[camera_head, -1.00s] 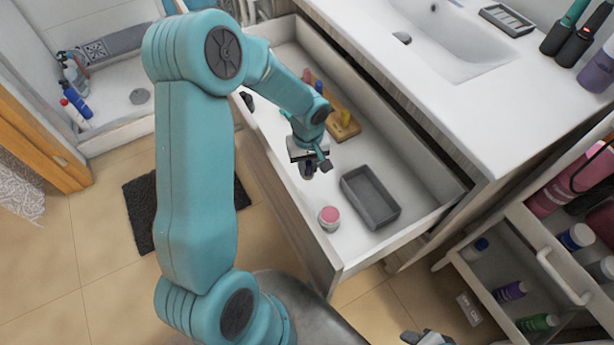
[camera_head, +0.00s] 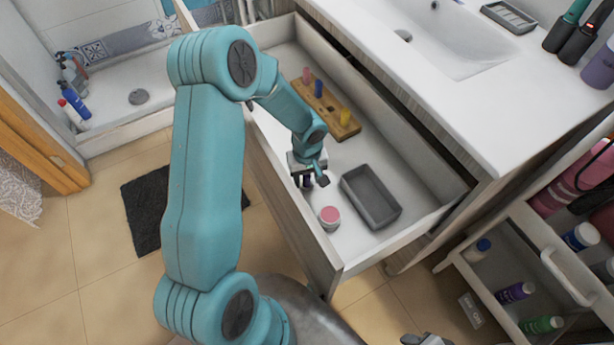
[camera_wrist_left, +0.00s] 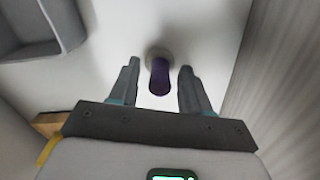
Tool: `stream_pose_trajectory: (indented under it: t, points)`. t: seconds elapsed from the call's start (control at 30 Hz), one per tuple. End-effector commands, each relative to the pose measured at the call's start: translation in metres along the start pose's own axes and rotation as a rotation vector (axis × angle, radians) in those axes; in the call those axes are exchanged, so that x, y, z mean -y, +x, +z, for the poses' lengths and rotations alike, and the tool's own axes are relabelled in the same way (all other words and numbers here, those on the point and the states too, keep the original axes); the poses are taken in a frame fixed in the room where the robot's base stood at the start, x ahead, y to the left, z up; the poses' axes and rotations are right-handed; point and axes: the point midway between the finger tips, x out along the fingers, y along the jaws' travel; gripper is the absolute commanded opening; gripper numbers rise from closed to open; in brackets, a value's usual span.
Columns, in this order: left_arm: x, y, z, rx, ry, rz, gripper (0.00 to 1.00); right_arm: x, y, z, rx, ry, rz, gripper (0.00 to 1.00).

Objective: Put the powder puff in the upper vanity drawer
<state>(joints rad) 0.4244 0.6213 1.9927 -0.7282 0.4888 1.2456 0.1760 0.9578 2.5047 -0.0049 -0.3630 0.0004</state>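The powder puff, a dark purple handle with a pale round base, is at my left gripper in the head view (camera_head: 307,182) and between its fingers in the left wrist view (camera_wrist_left: 160,77). My left gripper (camera_head: 316,178) points down inside the open upper vanity drawer (camera_head: 372,152). In the left wrist view its two fingers (camera_wrist_left: 159,85) are apart, with a gap on each side of the handle. The puff's base appears to be on the white drawer floor, though blurred. Only a bit of my right gripper (camera_head: 428,340) shows at the bottom edge.
In the drawer, a pink-topped jar (camera_head: 329,218) and a grey tray (camera_head: 371,197) stand near the gripper. A wooden board (camera_head: 340,128) with coloured pegs lies farther back. A cart (camera_head: 520,262) with bottles stands at the right, and the sink counter (camera_head: 480,110) is behind.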

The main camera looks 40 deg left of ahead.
Motion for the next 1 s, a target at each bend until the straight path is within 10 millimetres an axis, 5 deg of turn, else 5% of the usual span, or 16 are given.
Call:
stream_pose_trajectory:
  t: [0.37,0.8,1.0]
  points:
    - [0.000,-0.007,0.000,0.001,0.000,0.000,0.49,0.003,-0.008,0.000,0.000,0.000,0.000,0.43]
    - [-0.001,-0.100,-0.001,-0.003,0.000,0.003,0.49,0.007,-0.021,0.000,0.000,0.000,0.000,0.43]
    - [0.000,-0.121,0.000,-0.001,0.000,0.001,0.49,0.008,-0.023,0.000,0.000,0.000,0.000,0.43]
